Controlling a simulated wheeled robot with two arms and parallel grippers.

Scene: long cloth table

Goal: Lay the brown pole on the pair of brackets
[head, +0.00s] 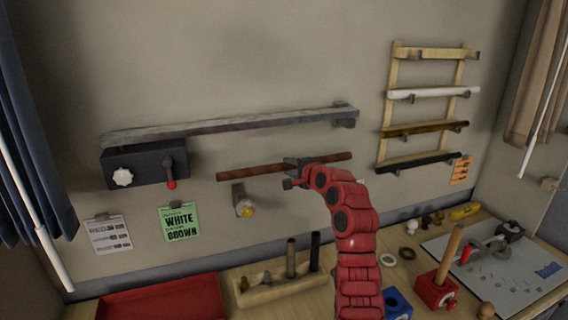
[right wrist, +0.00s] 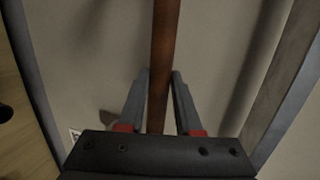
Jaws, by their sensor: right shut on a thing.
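The brown pole (head: 246,173) is held nearly level in front of the wall, its right end slightly higher. My right gripper (head: 292,168) is shut on it near its middle. In the right wrist view the pole (right wrist: 165,45) runs between the two fingers (right wrist: 161,90). A wooden rack (head: 387,112) hangs on the wall to the right, apart from the pole. Its top level shows a left bracket (head: 402,57) and a right bracket (head: 476,56), with no separate pole clearly visible on them. My left gripper is out of view.
The rack's lower levels hold a white pole (head: 432,92), another brown pole (head: 424,128) and a black pole (head: 426,160). A long grey bar (head: 230,124) is just above the held pole. A dark box (head: 143,166) and a yellow-tipped fixture (head: 244,205) are nearby.

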